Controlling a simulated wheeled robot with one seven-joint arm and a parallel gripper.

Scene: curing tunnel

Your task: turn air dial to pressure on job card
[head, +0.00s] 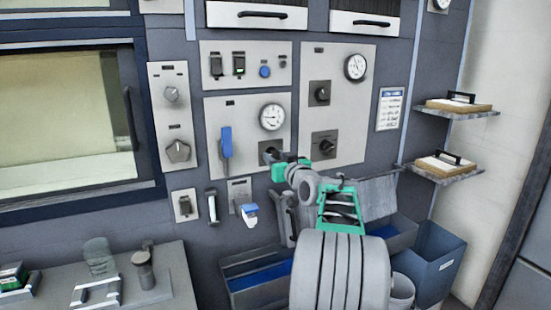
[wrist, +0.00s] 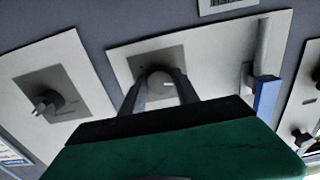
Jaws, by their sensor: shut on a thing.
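The dial (wrist: 160,76) is a round grey knob on a darker square plate, on the wall panel (head: 219,111) below a round gauge (head: 272,117). My gripper (head: 272,154) reaches it from the front right, and its fingers (wrist: 159,92) are shut on the knob, one on each side. The knob is mostly hidden by my gripper in the head view; a small light mark shows on it in the wrist view. The gauge needle is too small to read surely. The job card (head: 389,108) hangs on the wall at right; its print is unreadable.
A blue lever (head: 226,142) stands left of the dial. Two black knobs (head: 320,93) (head: 324,145) and another gauge (head: 355,67) sit on the panel to the right. Shelves (head: 455,112), blue bins (head: 436,262) and a bench (head: 160,262) surround the area.

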